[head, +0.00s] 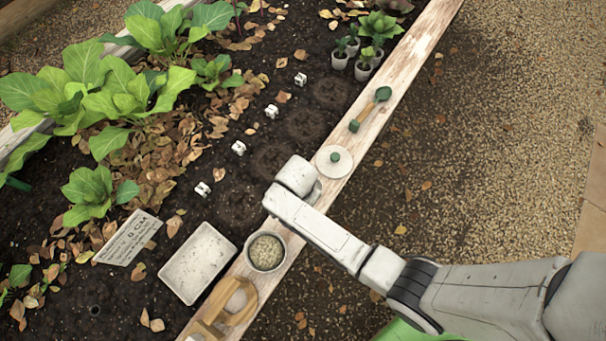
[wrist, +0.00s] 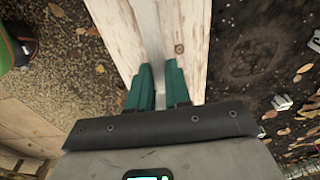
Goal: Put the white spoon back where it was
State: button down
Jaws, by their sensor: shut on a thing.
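My gripper (wrist: 158,66) shows its teal fingers in the wrist view, shut on a pale, narrow thing that I take for the white spoon (wrist: 149,30). The spoon reaches up and away from the fingers, over the bed's wooden edge board. In the head view my own wrist hides the fingers and most or all of the spoon; the wrist is above the edge board (head: 400,72), between a round white lid (head: 345,163) with a green knob and a bowl of seeds (head: 249,259). A wooden holder (head: 241,317) stands on the board at the bottom of the head view.
A white tray (head: 190,268) lies on the soil beside the bowl. A green tool with a wooden handle (head: 370,108) and several potted seedlings (head: 363,70) are farther along. Small white numbered markers (head: 239,148) stand near round soil hollows. A sign (head: 127,238) and leafy plants are at left.

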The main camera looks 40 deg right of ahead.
jog(key=shift+f, duration=0.65)
jog(key=shift+f, duration=0.2)
jog(key=c, duration=1.1)
grip_release()
jog(key=shift+o, duration=0.2)
jog(key=shift+r, duration=0.1)
notch_tip(320, 180, up, 12)
jog(key=a+p, duration=0.1)
jog(key=p, duration=0.2)
jog(key=s+d+r+n, duration=0.4)
jog(key=s+r+n, duration=0.1)
jog(key=s+n, duration=0.2)
jog(key=s+d+r+n+y, duration=0.1)
jog(key=s+d+r+n, duration=0.4)
jog(key=s+n, duration=0.2)
jog(key=shift+s+r+t, duration=0.3)
jog(key=shift+s+r, duration=0.05)
jog(key=shift+s, duration=0.9)
jog(key=shift+a, duration=0.1)
